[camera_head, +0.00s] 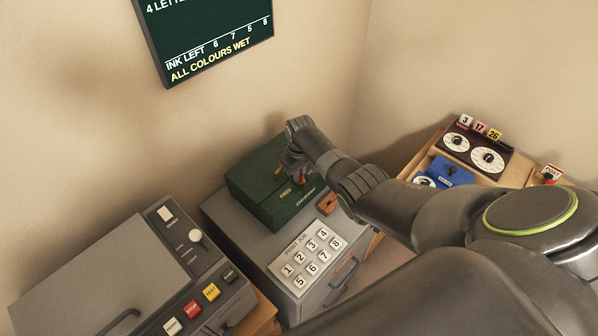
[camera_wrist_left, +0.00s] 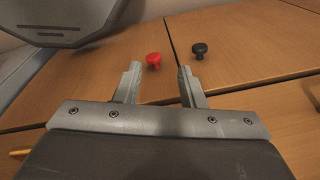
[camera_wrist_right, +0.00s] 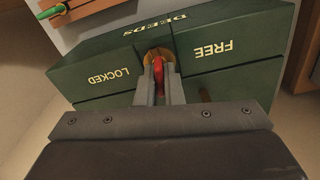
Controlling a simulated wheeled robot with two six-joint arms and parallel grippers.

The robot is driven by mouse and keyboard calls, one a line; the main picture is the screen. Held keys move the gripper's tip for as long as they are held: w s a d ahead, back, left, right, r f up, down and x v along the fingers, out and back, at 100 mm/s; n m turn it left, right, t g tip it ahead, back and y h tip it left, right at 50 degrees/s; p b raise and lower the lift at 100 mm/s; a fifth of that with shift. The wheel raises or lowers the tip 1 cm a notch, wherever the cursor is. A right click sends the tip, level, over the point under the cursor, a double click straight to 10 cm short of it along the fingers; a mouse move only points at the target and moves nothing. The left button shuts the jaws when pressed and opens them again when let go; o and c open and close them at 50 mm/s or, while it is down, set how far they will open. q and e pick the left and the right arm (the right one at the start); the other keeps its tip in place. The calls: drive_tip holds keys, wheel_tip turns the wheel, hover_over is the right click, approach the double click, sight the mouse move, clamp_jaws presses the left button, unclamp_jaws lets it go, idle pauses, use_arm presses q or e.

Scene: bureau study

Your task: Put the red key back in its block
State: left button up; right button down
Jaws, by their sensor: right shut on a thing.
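The red key (camera_wrist_right: 158,67) is clasped upright between the fingertips of my right gripper (camera_wrist_right: 159,85). Its end is at the brass-coloured round lock (camera_wrist_right: 153,54) of the green deeds box (camera_wrist_right: 105,70), between the words LOCKED and FREE. How deep it sits in the lock is hidden by the fingers. In the head view my right gripper (camera_head: 297,172) is over the green box (camera_head: 262,188). A small wooden block (camera_head: 328,204) lies beside the box. It also shows in the right wrist view (camera_wrist_right: 92,10). My left gripper (camera_wrist_left: 158,82) is open and empty, facing drawer fronts.
The box stands on a grey cabinet (camera_head: 240,236) with a numbered key panel (camera_head: 308,258). A grey machine with coloured buttons (camera_head: 192,308) is at left. Dials (camera_head: 472,150) and a blue device (camera_head: 450,171) are at right. Red (camera_wrist_left: 153,60) and black (camera_wrist_left: 200,49) knobs are on the drawers.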

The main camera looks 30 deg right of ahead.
drive_tip(key=shift+m, duration=0.6)
drive_tip(key=shift+r, duration=0.1)
